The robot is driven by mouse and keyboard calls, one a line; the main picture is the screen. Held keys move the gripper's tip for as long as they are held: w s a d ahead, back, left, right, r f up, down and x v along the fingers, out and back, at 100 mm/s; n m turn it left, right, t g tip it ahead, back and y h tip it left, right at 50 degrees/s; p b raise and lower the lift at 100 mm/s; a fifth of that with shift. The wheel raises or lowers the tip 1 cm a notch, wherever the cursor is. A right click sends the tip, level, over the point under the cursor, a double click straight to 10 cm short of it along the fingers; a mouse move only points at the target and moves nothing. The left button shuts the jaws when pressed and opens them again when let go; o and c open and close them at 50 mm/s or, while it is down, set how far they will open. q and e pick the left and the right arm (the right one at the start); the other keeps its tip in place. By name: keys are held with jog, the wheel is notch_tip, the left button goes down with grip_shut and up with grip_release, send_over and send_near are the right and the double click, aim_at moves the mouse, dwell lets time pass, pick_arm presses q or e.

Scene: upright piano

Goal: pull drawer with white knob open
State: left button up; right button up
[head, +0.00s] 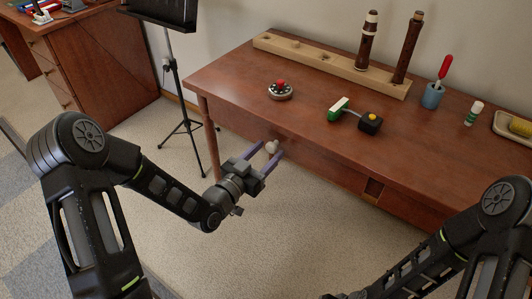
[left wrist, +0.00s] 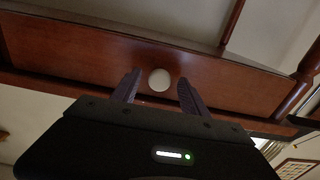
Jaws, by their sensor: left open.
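The white knob (head: 271,147) is on the front of a brown wooden drawer (head: 238,131) under the table top. The drawer appears shut, flush with the table's front. My left gripper (head: 266,154) is open, with its two purple-grey fingers pointing at the drawer front, one on each side of the knob. In the left wrist view, the round white knob (left wrist: 160,80) shows between the two fingertips (left wrist: 158,83), with gaps on both sides. Whether the fingertips reach past the knob is hard to tell. My right arm enters at lower right; its gripper is out of the picture.
A black stand (head: 180,90) is at left.

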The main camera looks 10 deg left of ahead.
pick_arm(q)
jog(key=shift+c, duration=0.2)
grip_shut()
dwell(0.3)
dwell(0.8)
